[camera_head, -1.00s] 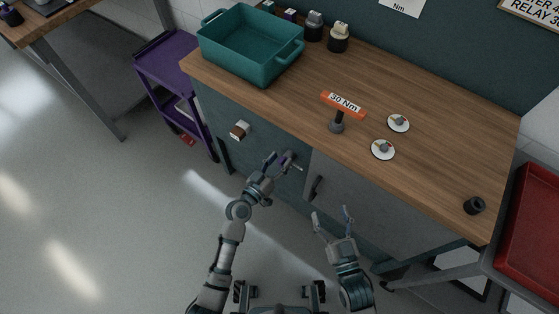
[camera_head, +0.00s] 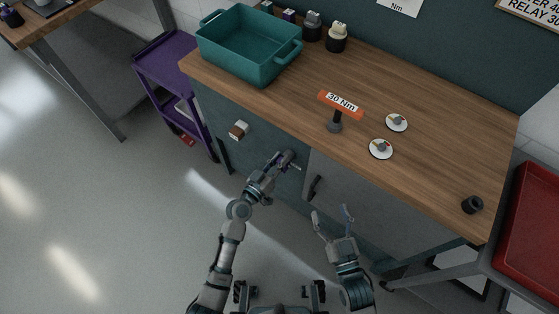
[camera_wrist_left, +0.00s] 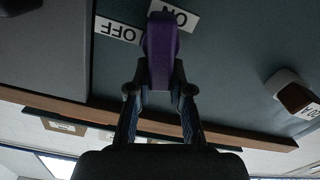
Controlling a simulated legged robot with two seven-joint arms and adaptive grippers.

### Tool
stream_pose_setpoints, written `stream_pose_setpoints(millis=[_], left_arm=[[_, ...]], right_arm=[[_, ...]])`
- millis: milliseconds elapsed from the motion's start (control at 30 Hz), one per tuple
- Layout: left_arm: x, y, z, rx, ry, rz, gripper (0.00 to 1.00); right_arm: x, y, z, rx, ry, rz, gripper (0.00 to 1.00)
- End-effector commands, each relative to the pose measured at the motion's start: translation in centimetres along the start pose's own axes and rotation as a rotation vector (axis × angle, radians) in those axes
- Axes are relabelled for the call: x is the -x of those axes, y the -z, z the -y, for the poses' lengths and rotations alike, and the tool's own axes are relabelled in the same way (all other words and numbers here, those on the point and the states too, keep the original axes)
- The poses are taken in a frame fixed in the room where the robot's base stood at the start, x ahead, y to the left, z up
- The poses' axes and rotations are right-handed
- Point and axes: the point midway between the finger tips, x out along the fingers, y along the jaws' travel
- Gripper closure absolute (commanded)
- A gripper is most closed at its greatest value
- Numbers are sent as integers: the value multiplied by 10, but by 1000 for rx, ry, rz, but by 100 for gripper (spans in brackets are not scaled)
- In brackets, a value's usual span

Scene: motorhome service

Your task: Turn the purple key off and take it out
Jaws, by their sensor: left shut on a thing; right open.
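The purple key (camera_wrist_left: 160,48) fills the middle of the left wrist view, at the front panel of the bench cabinet. My left gripper (camera_wrist_left: 160,88) is shut on it, with one fingertip on each side. In the head view my left gripper (camera_head: 277,164) is at the teal cabinet front, and the key is mostly hidden there. An OFF label (camera_wrist_left: 117,31) and an ON label (camera_wrist_left: 174,16) sit beside the key, upside down in the wrist view; the key partly covers ON. Whether the key is still in its lock cannot be seen. My right gripper (camera_head: 332,216) is open and empty before the grey door.
A brown and white block-like fitting (camera_head: 238,130) sticks out of the cabinet front to the left. A dark door handle (camera_head: 315,187) is to the right. The worktop (camera_head: 430,110) above overhangs and carries a teal bin (camera_head: 247,70). A purple cart (camera_head: 165,62) stands left.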

Motion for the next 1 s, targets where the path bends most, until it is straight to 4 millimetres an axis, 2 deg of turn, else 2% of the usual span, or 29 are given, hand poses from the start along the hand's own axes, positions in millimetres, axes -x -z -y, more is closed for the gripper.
stream_pose_setpoints(millis=[33, 167, 400, 500, 833, 1000], left_arm=[[1, -7, 0, 2, 0, 13, 100], [1, -8, 1, 38, 0, 15, 100], [1, -11, 11, 483, 3, 19, 100], [1, -12, 13, 594, 3, 20, 100], [1, -15, 14, 646, 3, 22, 100], [1, -20, 17, 959, 5, 23, 100]], right_arm=[[0, -1, 0, 0, 0, 1, 24], [1, 0, 1, 2, 3, 2, 24], [0, 11, 1, 3, 2, -9, 24], [0, 12, 1, 3, 2, -11, 24], [0, 13, 1, 3, 1, -11, 24], [0, 20, 1, 4, 1, -18, 24]])
